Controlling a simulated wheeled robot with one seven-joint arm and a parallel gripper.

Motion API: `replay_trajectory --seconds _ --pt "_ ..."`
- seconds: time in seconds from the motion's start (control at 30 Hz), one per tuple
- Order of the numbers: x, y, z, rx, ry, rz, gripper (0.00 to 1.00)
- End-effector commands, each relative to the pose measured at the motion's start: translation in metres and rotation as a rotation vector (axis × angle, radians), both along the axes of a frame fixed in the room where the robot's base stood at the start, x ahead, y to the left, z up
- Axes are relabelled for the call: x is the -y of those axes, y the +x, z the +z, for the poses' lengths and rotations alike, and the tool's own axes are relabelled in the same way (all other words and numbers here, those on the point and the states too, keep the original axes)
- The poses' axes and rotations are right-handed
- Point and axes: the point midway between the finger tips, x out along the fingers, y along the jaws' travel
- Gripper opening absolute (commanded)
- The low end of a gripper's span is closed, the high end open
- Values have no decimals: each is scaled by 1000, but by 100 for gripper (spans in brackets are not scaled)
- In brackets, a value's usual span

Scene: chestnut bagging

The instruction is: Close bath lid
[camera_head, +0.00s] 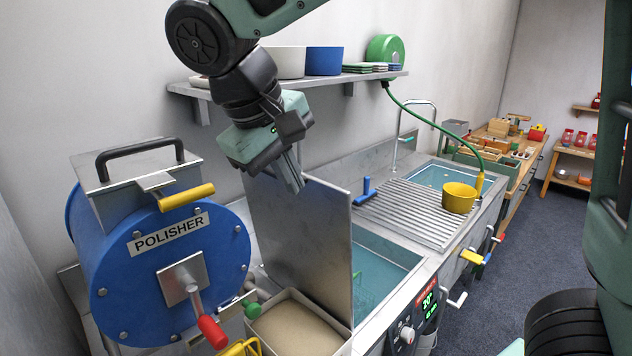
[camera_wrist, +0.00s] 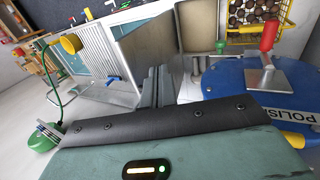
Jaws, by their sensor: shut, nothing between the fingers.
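The bath lid (camera_head: 312,240) is a grey metal panel standing upright, open, at the left side of the bath. The bath (camera_head: 385,268) holds blue-green water, and part of it is hidden behind the lid. My gripper (camera_head: 294,186) is shut and empty, with its fingers pointing down close to the lid's upper edge on the polisher side. In the wrist view my gripper (camera_wrist: 158,82) also shows shut, with the lid (camera_wrist: 150,48) just beyond the fingertips. I cannot tell whether the fingers touch the lid.
A blue polisher (camera_head: 160,265) with a red-knobbed lever stands at left. A sand-coloured bin (camera_head: 300,328) sits in front of the lid. A ribbed drainboard (camera_head: 415,213) with a yellow pot (camera_head: 459,197) lies right. A wall shelf (camera_head: 330,80) is behind my arm.

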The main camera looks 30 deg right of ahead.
Motion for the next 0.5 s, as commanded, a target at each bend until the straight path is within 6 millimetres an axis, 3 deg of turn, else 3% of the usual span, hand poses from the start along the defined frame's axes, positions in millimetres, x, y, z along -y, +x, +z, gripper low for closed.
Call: replay_trajectory --seconds 0.23,0.5 --pt "21 6 -45 -6 -3 0 0" --pt "53 17 -41 -1 1 0 0"
